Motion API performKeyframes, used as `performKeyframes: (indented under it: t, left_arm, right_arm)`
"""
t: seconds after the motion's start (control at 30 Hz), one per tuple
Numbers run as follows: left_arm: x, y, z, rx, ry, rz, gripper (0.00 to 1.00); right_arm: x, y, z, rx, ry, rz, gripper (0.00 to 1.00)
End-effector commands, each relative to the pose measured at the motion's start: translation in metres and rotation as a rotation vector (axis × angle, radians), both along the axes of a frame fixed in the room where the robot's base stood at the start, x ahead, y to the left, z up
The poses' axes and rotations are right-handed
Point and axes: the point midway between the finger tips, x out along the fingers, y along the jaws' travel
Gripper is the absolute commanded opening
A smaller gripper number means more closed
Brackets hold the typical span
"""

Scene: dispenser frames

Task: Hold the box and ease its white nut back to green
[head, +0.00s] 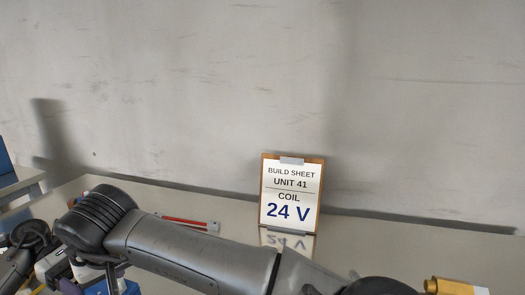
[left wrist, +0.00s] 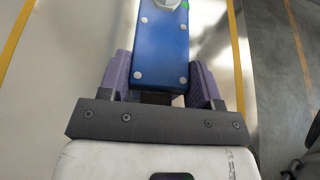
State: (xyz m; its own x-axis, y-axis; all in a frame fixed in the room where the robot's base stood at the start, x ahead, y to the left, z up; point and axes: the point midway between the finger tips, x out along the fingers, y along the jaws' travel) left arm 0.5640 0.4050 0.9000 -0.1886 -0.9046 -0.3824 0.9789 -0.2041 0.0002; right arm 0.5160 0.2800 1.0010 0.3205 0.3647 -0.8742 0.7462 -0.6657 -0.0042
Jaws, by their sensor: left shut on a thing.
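In the left wrist view a blue box (left wrist: 160,50) with pale round studs runs up out of the top edge. My left gripper (left wrist: 158,84) is shut on the box, one purple finger on each side. In the head view a blue part, seemingly the box (head: 112,288), shows at the bottom left, mostly hidden by my arms. Another arm of mine crosses from the lower right toward it. Its gripper's jaws cannot be made out.
A clipboard sign (head: 291,195) stands on the table (head: 360,248), reading Build Sheet, Unit 41, Coil 24 V. A red-and-white strip (head: 187,222) lies behind my arm. A yellow-brass part (head: 452,287) is at the bottom right. A grey wall closes the back.

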Motion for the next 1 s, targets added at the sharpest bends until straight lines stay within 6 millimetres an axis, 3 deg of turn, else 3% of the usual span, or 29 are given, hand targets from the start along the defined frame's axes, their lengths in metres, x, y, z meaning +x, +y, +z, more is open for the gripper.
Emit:
performKeyframes:
  t: [0.07, 0.1, 0.4, 0.73, 1.0]
  left_arm:
    - [0.000, 0.000, 0.000, 0.000, 0.000, 0.000, 0.24]
    - [0.000, 0.000, 0.000, 0.000, 0.000, 0.000, 0.59]
    - [0.000, 0.000, 0.000, 0.000, 0.000, 0.000, 0.88]
    - [0.000, 0.000, 0.006, 0.000, -0.001, 0.001, 0.88]
    - [0.000, 0.000, 0.048, -0.001, -0.004, -0.001, 0.88]
  right_arm:
    - [0.000, 0.000, 0.000, 0.000, 0.000, 0.000, 0.00]
    - [0.000, 0.000, 0.000, 0.000, 0.000, 0.000, 0.00]
    - [0.000, 0.000, 0.000, 0.000, 0.000, 0.000, 0.00]
    - [0.000, 0.000, 0.000, 0.000, 0.000, 0.000, 0.00]
    - [0.000, 0.000, 0.000, 0.000, 0.000, 0.000, 0.00]
